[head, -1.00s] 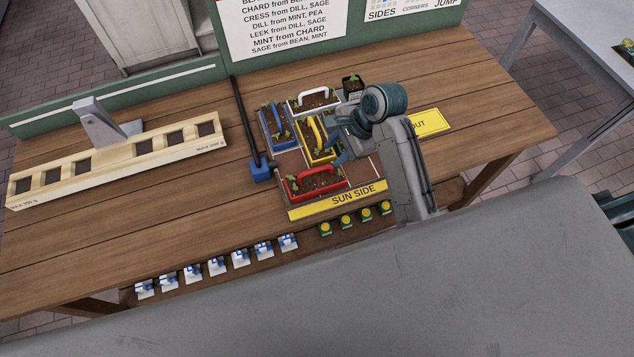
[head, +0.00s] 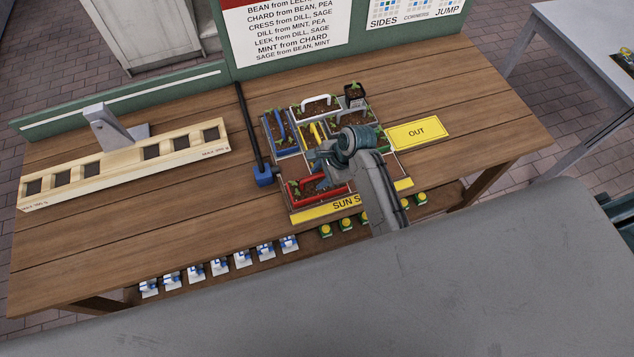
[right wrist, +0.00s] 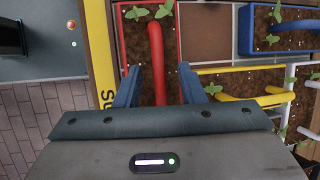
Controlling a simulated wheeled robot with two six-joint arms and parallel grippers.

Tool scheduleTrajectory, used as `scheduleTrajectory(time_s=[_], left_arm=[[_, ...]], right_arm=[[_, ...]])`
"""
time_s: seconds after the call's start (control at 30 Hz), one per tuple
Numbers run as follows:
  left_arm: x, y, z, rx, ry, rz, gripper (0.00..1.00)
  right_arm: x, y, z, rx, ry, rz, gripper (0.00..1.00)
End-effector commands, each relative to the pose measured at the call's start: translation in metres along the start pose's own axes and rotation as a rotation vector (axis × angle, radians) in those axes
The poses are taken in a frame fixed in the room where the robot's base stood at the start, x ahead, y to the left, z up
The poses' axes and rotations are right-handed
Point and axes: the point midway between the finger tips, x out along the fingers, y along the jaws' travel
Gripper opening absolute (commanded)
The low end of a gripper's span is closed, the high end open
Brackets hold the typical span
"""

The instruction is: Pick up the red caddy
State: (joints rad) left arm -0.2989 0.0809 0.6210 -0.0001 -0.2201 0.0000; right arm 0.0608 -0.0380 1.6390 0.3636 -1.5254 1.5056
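The red caddy (head: 324,197) holds soil and seedlings and stands at the front of the planting tray, behind the yellow SUN SIDE strip. My right gripper (head: 319,168) is low over it and hides part of it in the head view. In the right wrist view the caddy's red handle (right wrist: 157,62) runs between the two blue fingers of my right gripper (right wrist: 160,88). The fingers are open, one on each side, with visible gaps to the handle. Whether the fingertips are below the handle's height is hard to tell. My left gripper is not in view.
Blue (head: 274,127), yellow (head: 304,138) and white (head: 317,101) caddies stand close behind in the same tray. A black pot (head: 354,94) is at the back right. A yellow OUT mat (head: 418,133) lies empty on the right. A blue-ended tool (head: 264,174) lies left of the tray.

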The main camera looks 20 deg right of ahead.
Motion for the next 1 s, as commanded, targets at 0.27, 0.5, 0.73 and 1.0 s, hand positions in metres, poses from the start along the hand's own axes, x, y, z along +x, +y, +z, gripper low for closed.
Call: scheduleTrajectory(time_s=[0.27, 0.5, 0.73, 1.0], left_arm=[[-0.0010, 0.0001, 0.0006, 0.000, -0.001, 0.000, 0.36], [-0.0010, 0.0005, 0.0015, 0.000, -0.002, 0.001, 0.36], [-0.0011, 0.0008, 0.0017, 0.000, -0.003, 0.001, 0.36], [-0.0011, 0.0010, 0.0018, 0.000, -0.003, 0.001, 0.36]], right_arm=[[0.0048, 0.0000, 0.0000, -0.001, 0.000, 0.000, 0.36], [0.0046, 0.0000, -0.0001, -0.001, 0.000, 0.000, 0.00], [0.0041, -0.0004, 0.0001, -0.001, 0.000, -0.001, 0.00], [0.0019, -0.0039, 0.0013, -0.002, 0.000, -0.002, 0.00]])
